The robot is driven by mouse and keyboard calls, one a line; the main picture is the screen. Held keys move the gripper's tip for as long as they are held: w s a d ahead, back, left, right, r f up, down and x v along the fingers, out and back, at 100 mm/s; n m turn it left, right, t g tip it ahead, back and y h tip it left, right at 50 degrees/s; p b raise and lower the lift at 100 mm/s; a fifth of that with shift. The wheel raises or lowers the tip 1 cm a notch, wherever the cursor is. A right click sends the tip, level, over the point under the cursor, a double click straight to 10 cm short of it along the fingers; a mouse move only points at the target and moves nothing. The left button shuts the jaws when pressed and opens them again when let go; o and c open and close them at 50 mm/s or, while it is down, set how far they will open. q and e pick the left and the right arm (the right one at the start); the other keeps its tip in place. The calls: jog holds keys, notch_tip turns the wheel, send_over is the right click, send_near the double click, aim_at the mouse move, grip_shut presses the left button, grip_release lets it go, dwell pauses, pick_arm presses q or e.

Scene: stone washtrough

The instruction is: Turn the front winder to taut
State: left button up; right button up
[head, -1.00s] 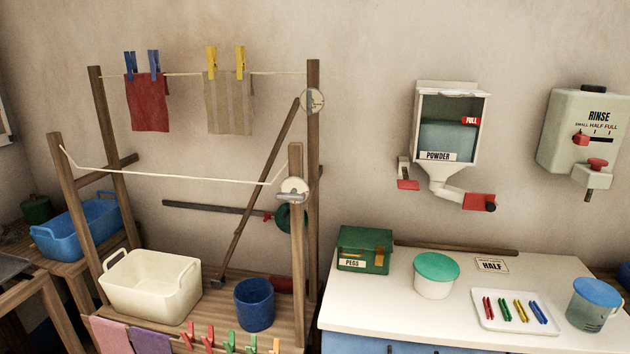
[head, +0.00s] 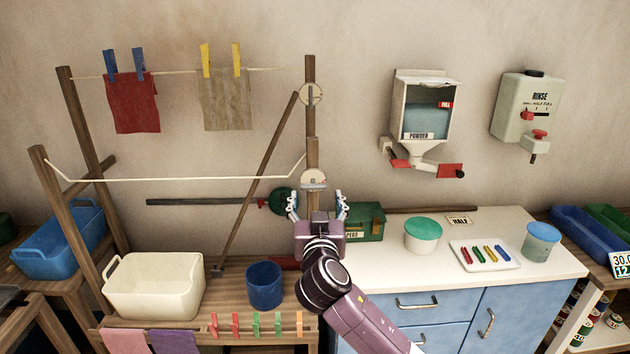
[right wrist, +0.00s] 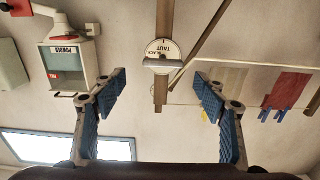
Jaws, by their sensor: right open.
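The front winder (head: 314,179) is a pale round disc with a grey bar handle on the right front post (head: 313,152). In the right wrist view the winder (right wrist: 163,50) appears upside down, with a readable TAUT label and a partly covered one. The front line (head: 190,179) sags low between the front posts. My right gripper (head: 317,203) is open just below and in front of the winder. In the right wrist view its blue-padded fingers (right wrist: 160,82) are spread to either side, with the winder centred beyond their tips, apart from them. My left gripper is out of view.
A second winder (head: 311,94) sits on the rear post, whose line carries a red cloth (head: 134,104) and a striped cloth (head: 226,100). A green peg box (head: 369,226) stands close right of my gripper. The blue bucket (head: 264,284) and cream basin (head: 153,288) stand below left.

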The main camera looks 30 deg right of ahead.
aim_at(313, 187)
jog(key=p+x, duration=0.2)
jog(key=x, duration=0.4)
jog(key=shift+w, duration=0.3)
jog(key=shift+w+d, duration=0.15)
jog(key=shift+w, duration=0.3)
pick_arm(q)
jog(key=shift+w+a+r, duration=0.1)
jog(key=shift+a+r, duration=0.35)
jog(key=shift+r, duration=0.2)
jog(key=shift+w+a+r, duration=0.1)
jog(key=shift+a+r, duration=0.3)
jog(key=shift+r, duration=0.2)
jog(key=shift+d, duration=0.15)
pick_arm(e)
jog(key=shift+c, duration=0.4)
jog(key=shift+c, duration=1.3)
jog(key=c, duration=0.8)
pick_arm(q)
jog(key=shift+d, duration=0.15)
pick_arm(e)
jog(key=shift+n, duration=0.3)
